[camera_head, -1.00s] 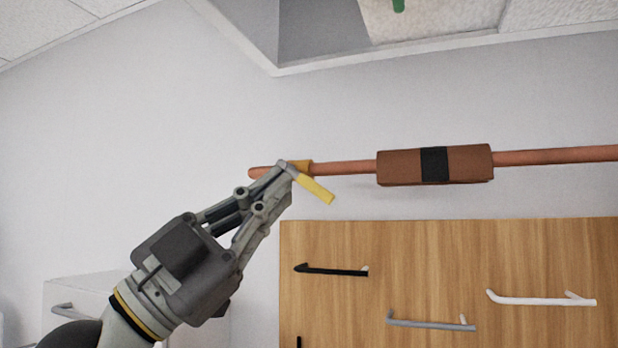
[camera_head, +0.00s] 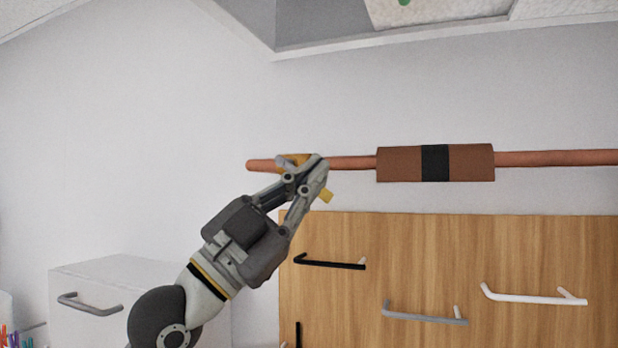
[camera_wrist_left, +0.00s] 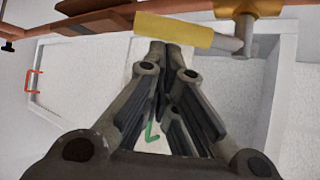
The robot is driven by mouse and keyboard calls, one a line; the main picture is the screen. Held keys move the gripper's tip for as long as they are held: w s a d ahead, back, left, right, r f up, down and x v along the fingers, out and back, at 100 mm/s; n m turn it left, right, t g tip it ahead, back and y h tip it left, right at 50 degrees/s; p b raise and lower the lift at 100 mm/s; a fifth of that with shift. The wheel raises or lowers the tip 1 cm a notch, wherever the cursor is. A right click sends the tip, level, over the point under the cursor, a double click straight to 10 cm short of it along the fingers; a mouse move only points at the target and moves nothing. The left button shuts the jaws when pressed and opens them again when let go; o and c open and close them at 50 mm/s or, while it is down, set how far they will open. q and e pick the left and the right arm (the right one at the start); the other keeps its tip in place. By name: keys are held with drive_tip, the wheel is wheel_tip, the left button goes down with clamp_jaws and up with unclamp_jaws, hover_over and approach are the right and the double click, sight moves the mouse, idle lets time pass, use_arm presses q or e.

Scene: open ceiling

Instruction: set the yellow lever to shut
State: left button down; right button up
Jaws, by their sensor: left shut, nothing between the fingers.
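The yellow lever (camera_head: 326,195) slants down to the right from a brass valve (camera_head: 292,158) on a copper pipe (camera_head: 350,162). In the head view my left gripper (camera_head: 318,162) covers most of the lever, and only its lower end shows. In the left wrist view the yellow lever (camera_wrist_left: 172,31) lies across the picture just past my shut, empty fingertips (camera_wrist_left: 163,47), with the brass valve (camera_wrist_left: 250,8) to its right. I cannot tell whether the fingertips touch the lever. My right gripper is not in view.
A brown block with a black band (camera_head: 470,163) sits on the pipe to the right. Below is a wooden panel (camera_head: 420,250) with several bar handles. A white cabinet (camera_head: 90,290) stands at lower left. The wall left of the pipe's end is clear.

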use_arm(q)
drive_tip(key=shift+a+f+m+g, duration=0.15)
drive_tip(key=shift+f+m+g, duration=0.05)
drive_tip(key=shift+m+g, duration=0.35)
drive_tip(key=shift+w+a+f+m+g, duration=0.1)
drive_tip(key=shift+f+m+g, duration=0.05)
drive_tip(key=shift+m+g, duration=0.3)
drive_tip(key=shift+w+a+f+m+g, duration=0.1)
drive_tip(key=shift+m+g, duration=0.2)
drive_tip(key=shift+m, duration=0.2)
drive_tip(key=a+m+g+y+p, duration=0.1)
drive_tip(key=m, duration=0.1)
drive_tip(key=f+m+g+y, duration=0.1)
drive_tip(key=m+g, duration=0.1)
drive_tip(key=a+f+m+g+p, duration=0.1)
drive_tip(key=m+g, duration=0.1)
drive_tip(key=shift+w+a+y+p, duration=0.35)
drive_tip(key=shift+y, duration=0.05)
drive_tip(key=shift+w+a+f, duration=0.15)
drive_tip(key=shift+a+f, duration=0.1)
drive_tip(key=shift+a, duration=0.35)
